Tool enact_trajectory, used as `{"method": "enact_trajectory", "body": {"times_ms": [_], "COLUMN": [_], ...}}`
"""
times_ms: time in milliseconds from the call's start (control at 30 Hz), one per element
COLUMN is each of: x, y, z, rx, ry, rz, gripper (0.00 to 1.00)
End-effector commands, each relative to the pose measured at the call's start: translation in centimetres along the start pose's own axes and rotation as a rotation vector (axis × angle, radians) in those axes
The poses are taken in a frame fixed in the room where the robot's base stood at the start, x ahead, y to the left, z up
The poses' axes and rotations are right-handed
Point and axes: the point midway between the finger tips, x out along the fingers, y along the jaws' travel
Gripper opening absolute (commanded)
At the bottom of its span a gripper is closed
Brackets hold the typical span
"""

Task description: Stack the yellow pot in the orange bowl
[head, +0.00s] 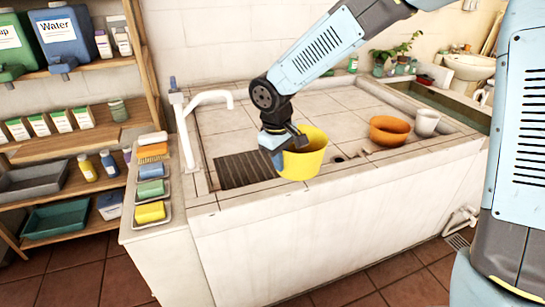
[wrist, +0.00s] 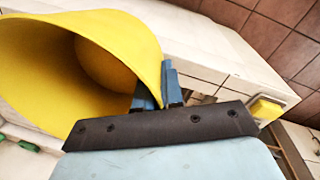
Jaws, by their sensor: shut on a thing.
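The yellow pot (head: 305,158) is held by my gripper (head: 278,150) above the front left part of the washbasin in the head view. In the wrist view the pot (wrist: 50,60) fills the upper left, with its open mouth facing the camera. My gripper (wrist: 160,88) is shut on the pot's wall, one blue finger on each side of the rim. The orange bowl (head: 389,130) sits at the right of the washbasin top, apart from the pot. The bowl does not show in the wrist view.
A white cup (head: 427,123) stands just right of the bowl. A white tap (head: 205,100) rises at the washbasin's left, near a dark drain grate (head: 243,169). Sponges in trays (head: 150,190) lie on the left ledge. The tiled top behind the pot is clear.

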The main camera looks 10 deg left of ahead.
Motion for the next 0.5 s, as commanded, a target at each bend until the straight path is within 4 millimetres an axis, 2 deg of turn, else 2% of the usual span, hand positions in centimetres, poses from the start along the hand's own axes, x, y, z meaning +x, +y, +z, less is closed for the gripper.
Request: {"method": "enact_trajectory", "body": {"times_ms": [333,500], "x": [5.7,10.7], "y": [5.6,10.3], "z": [4.0,7.4], "rx": [0.195,0.366], "ry": [-0.029,-0.056], "rz": [0.001,-0.001], "gripper": [0.0,0.0]}}
